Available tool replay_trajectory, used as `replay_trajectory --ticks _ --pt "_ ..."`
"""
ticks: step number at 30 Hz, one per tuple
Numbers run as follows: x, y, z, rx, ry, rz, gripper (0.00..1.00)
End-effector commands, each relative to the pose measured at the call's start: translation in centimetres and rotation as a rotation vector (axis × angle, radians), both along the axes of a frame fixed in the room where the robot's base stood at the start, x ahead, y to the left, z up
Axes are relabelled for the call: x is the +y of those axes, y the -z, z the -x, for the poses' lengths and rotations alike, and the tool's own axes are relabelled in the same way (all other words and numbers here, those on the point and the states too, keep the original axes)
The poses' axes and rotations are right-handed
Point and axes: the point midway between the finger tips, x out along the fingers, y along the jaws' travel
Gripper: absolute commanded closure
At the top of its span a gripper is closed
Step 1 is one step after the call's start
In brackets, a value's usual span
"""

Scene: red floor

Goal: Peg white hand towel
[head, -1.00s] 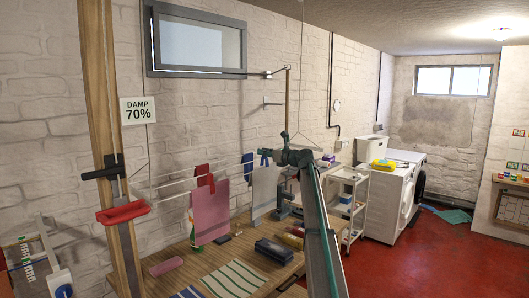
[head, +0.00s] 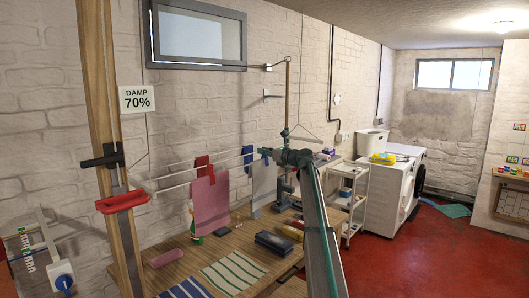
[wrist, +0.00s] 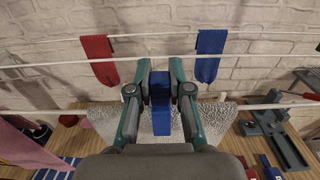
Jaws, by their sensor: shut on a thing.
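The white hand towel (head: 264,189) hangs from the front line of the rack, right of a pink towel (head: 209,207). In the wrist view the towel (wrist: 216,117) shows on both sides of my fingers. My gripper (wrist: 160,88) is shut on a blue peg (wrist: 161,112), held at the front line over the middle of the towel. In the head view the blue peg (head: 265,154) is at the towel's top edge, beside my gripper (head: 274,156). My fingers and the peg hide the line there, so I cannot tell whether the peg bites the towel.
A red cloth (wrist: 98,58) and a blue cloth (wrist: 209,56) hang on the lines behind. A white trolley (head: 348,200) and washing machine (head: 386,195) stand to the right.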

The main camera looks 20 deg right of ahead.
Motion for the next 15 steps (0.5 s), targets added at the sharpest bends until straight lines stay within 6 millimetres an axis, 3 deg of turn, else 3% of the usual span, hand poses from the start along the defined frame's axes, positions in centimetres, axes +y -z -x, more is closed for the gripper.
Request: replay_trajectory --ticks 2,3,7,15 --pt "0.0 -0.01 0.0 0.0 0.0 0.0 1.0" --pt "0.01 -0.01 0.0 0.0 0.0 0.0 0.75" --pt "0.01 -0.01 0.0 0.0 0.0 0.0 0.53" --pt "0.0 -0.01 0.02 0.0 0.0 0.0 0.52"
